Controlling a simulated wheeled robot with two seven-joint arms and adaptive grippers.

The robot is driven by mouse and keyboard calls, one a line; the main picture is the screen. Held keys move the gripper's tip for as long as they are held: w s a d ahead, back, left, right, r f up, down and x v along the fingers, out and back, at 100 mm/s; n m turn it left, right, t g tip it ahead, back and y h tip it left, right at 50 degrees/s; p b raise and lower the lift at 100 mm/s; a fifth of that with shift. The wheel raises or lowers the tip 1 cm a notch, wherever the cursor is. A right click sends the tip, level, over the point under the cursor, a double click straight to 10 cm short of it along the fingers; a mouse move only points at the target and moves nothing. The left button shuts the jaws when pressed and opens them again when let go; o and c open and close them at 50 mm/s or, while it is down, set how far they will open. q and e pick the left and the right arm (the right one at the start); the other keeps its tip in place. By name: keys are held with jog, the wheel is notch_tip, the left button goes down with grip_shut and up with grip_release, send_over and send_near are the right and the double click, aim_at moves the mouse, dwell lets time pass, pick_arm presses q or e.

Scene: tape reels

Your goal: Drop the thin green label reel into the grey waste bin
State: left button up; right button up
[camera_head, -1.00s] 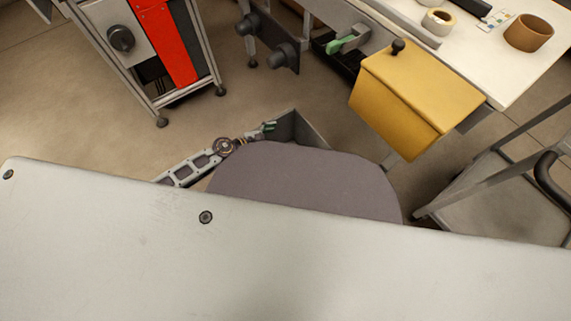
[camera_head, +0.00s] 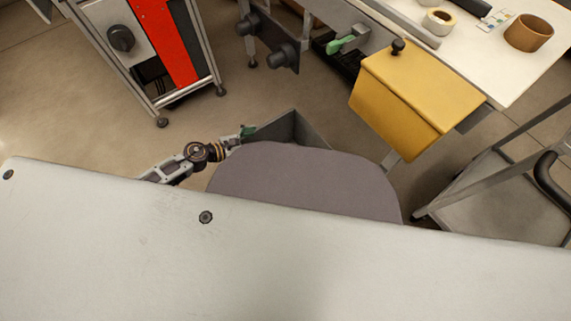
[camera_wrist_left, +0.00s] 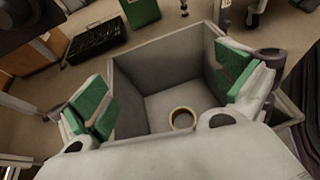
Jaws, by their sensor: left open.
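The grey waste bin (camera_head: 306,131) stands on the floor past the grey-white panel, partly hidden by a grey rounded shape. It also shows in the left wrist view (camera_wrist_left: 190,55), open side toward the camera. A small round reel (camera_wrist_left: 182,118) with a tan rim and dark middle lies on the bin floor; I see no clear green on it. My left gripper (camera_head: 246,132) is at the bin's left edge. In the left wrist view my left gripper (camera_wrist_left: 168,95) is open and empty, its green-padded fingers spread wide over the bin. My right gripper is not in view.
A white table (camera_head: 480,72) at top right holds a cream tape roll (camera_head: 439,21) and a brown reel (camera_head: 528,33). A yellow box (camera_head: 415,100) hangs at its near edge. A red-fronted machine (camera_head: 168,42) stands at top left. Open floor lies between.

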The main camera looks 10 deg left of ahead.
pick_arm(q)
jog(key=shift+v, duration=1.6)
jog(key=shift+r, duration=0.1)
jog(key=w+a+r+n+t+y, duration=0.25)
jog(key=r+n+t+y, duration=0.2)
jog(key=n, duration=0.55)
jog(key=w+a+r+n+t+y, duration=0.1)
jog(key=w+r+n+t+y, duration=0.3)
jog(key=n, duration=0.6)
jog(key=s+a+f+n+g+y, duration=0.3)
jog(key=s+n+g, duration=0.55)
jog(key=n, duration=0.95)
jog(key=s+d+n+g+p, duration=0.2)
jog(key=s+n+g, duration=0.3)
jog(key=s, duration=0.4)
jog(key=shift+d+n+h, duration=0.45)
jog(key=shift+d+n, duration=0.25)
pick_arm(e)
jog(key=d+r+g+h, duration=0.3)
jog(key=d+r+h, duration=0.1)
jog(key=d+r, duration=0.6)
